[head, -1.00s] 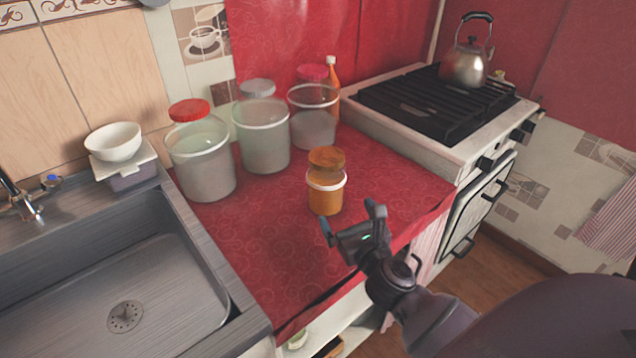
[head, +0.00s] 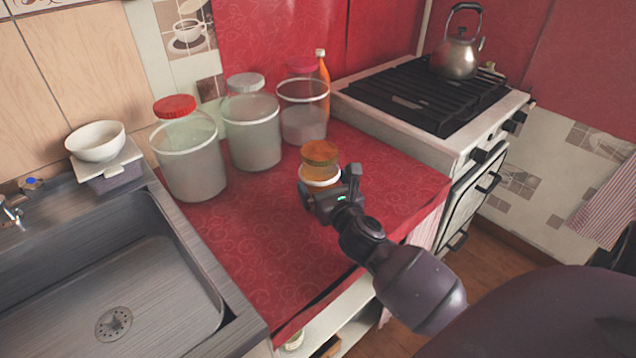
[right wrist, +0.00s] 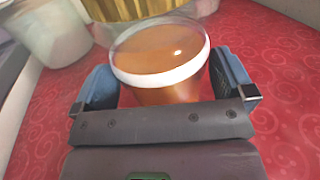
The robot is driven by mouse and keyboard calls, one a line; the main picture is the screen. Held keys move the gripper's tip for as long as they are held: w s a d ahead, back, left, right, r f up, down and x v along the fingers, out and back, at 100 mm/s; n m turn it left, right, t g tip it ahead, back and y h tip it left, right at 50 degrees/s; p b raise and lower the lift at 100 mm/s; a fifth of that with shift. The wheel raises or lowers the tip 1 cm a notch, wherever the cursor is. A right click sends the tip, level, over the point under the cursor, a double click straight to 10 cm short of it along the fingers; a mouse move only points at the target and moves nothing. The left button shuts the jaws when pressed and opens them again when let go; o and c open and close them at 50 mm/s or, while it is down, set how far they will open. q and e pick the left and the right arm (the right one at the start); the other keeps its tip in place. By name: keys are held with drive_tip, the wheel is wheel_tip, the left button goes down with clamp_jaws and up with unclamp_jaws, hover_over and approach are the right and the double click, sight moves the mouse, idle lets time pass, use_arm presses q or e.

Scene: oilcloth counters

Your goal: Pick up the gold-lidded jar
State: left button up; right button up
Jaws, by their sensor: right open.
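A small gap shows beside the jar in the wrist view. The gripper hides the jar's lower part in the head view. My left gripper is not in view.
Large clear jars with red (head: 175,107), white (head: 246,84) and pink lids and an orange bottle (head: 322,75) stand behind. The stove (head: 430,105) with a kettle (head: 457,52) is at right, the sink (head: 120,275) at left. The counter's (head: 250,245) front left is bare.

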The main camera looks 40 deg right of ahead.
drive_tip(key=shift+x, duration=1.2)
drive_tip(key=c, duration=1.1)
drive_tip(key=shift+c, duration=0.2)
